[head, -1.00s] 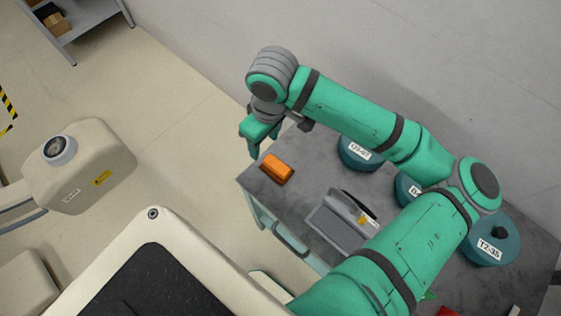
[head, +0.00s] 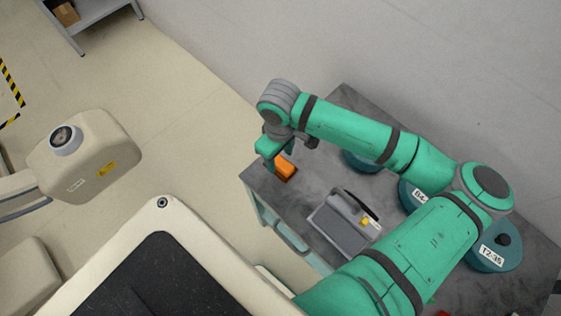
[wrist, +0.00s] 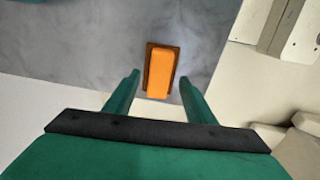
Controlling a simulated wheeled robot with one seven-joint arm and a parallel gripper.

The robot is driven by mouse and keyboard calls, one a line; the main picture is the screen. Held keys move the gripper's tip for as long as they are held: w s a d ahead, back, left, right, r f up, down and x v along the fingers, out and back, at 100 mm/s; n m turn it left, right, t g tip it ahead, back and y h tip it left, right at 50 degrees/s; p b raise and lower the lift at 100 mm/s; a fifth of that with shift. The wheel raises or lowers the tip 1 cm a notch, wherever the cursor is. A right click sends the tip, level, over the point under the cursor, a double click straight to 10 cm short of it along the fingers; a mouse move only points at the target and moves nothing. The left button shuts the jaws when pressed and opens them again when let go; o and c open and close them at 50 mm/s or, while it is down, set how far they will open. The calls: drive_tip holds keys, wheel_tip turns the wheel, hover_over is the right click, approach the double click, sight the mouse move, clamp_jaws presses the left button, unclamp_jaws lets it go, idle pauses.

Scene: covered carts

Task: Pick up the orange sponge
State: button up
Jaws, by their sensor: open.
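The orange sponge (head: 285,168) lies near the left corner of the grey cart top (head: 318,187). In the head view my gripper (head: 272,160) is just left of the sponge and partly covers it. In the wrist view the sponge (wrist: 160,72) lies on a dark brown base, ahead of the gap between my two fingers (wrist: 159,88). The sponge appears apart from both fingers.
A grey box with a handle (head: 343,222) sits on the cart to the right. Teal round covered containers, one labelled T2-35 (head: 492,250), stand farther right, partly behind my arm. A grey wall (head: 430,60) is behind the cart. A shelf (head: 95,12) stands far left.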

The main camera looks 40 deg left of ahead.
drive_tip(key=shift+f, duration=0.9)
drive_tip(key=shift+d, duration=0.1)
drive_tip(key=shift+w, duration=0.1)
drive_tip(key=c, duration=1.2)
drive_tip(key=shift+o, duration=0.2)
drive_tip(key=shift+r, duration=0.1)
